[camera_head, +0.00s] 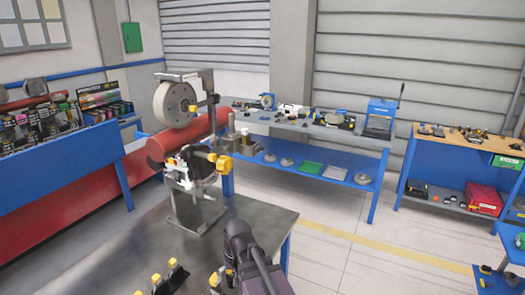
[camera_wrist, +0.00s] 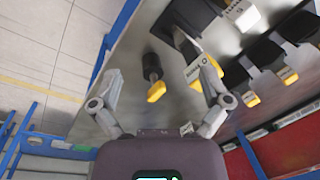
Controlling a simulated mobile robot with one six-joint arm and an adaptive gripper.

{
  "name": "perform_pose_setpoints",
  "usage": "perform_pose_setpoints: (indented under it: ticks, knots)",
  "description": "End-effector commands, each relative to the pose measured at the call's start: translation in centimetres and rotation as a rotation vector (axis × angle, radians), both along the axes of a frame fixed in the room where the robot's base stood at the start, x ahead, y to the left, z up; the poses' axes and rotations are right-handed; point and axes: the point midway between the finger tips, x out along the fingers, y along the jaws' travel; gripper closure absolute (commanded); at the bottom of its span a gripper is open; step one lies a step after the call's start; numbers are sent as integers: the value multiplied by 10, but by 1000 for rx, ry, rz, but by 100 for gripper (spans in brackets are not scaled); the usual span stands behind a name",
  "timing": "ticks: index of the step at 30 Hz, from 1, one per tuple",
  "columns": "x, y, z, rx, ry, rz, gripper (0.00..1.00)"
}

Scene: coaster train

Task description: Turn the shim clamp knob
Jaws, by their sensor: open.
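In the wrist view, a small black knob-like part with a yellow end (camera_wrist: 154,78) stands on the grey metal table (camera_wrist: 120,50). It lies between the spread fingers of my gripper (camera_wrist: 160,74), apart from both. My gripper is open and empty. I cannot tell for certain that this part is the shim clamp knob. A white labelled tag and a black block (camera_wrist: 173,22) are close by, near the right finger. In the head view, small yellow-tipped parts (camera_head: 214,280) show beside my arm at the bottom; my fingertips are not clear there.
Several black holders with yellow tips (camera_wrist: 252,98) line the right of the wrist view. In the head view, a stand with a yellow-knobbed fixture (camera_head: 194,205) rises at the table's far end. A blue-framed workbench (camera_head: 300,128) stands behind; open floor (camera_head: 340,255) lies right.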

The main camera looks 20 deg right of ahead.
Motion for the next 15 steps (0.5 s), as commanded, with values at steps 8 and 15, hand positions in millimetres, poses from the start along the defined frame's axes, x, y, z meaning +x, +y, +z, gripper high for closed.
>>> perform_pose_setpoints:
  ticks: [8,15]
  knots:
    - [86,-30,27,329,-1,-447,3]
    - [161,-85,69,688,59,-871,3]
